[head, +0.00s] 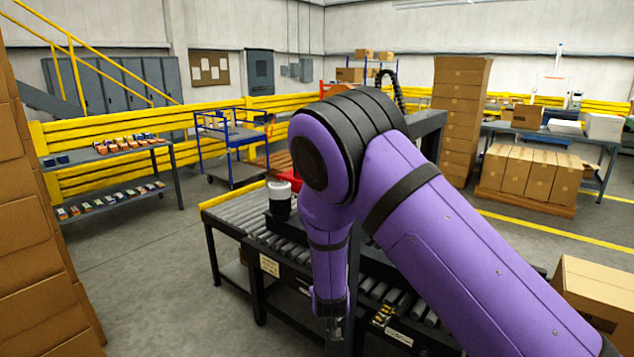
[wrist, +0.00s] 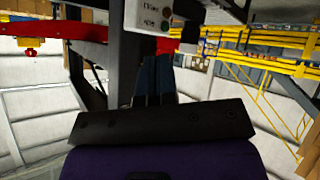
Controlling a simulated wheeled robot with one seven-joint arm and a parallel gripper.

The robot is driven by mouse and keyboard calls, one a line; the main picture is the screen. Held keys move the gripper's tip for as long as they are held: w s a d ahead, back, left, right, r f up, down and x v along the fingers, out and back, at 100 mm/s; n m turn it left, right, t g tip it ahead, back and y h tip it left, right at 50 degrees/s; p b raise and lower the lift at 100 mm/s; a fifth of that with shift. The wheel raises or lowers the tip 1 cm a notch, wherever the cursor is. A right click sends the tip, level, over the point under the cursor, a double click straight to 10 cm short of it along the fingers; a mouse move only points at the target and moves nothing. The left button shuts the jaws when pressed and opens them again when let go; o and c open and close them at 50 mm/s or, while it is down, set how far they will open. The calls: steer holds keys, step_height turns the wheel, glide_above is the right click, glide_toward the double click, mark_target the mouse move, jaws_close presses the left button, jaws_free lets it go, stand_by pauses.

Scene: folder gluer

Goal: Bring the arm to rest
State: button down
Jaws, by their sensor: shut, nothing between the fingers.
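My purple and black arm crosses the head view from the lower right, bends at a black joint and hangs down in front of the roller conveyor (head: 236,217). My gripper (head: 334,328) is at the lower end, pointing down, small and dark against the conveyor's side. It is shut with nothing in it. In the wrist view, the dark gripper body fills the lower middle, with the fingers (wrist: 153,80) beyond it near a grey machine post and a panel with buttons (wrist: 150,18).
A dark can-like item with a white top (head: 279,200) stands by the conveyor rollers. Tall cardboard stacks rise at the left (head: 35,230) and behind the arm (head: 458,110). A carton (head: 595,290) sits at the lower right. Grey floor (head: 150,260) is clear at the left.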

steer(key=s+d+r+m+g+y, duration=0.1)
steer(key=s+d+r, duration=0.3)
steer(key=r, duration=0.5)
steer(key=s+d+r+m+g+y, duration=0.1)
steer(key=s+d+r+g, duration=0.1)
steer(key=d+r, duration=0.5)
steer(key=s+d+r+m+g+y, duration=0.1)
steer(key=s+d+r, duration=0.25)
steer(key=r, duration=0.75)
steer(key=s+d+r+h, duration=0.1)
steer(key=s+d+r, duration=0.2)
steer(key=s, duration=0.7)
steer(key=s+d+r+g, duration=0.1)
steer(key=s+d+r, duration=0.3)
steer(key=s, duration=0.5)
steer(key=s+d+r+g+h, duration=0.1)
steer(key=s+d+r, duration=0.3)
steer(key=s, duration=0.6)
steer(key=shift+s+d+m+h, duration=0.3)
steer(key=shift+s+d, duration=0.05)
steer(key=shift+d, duration=0.45)
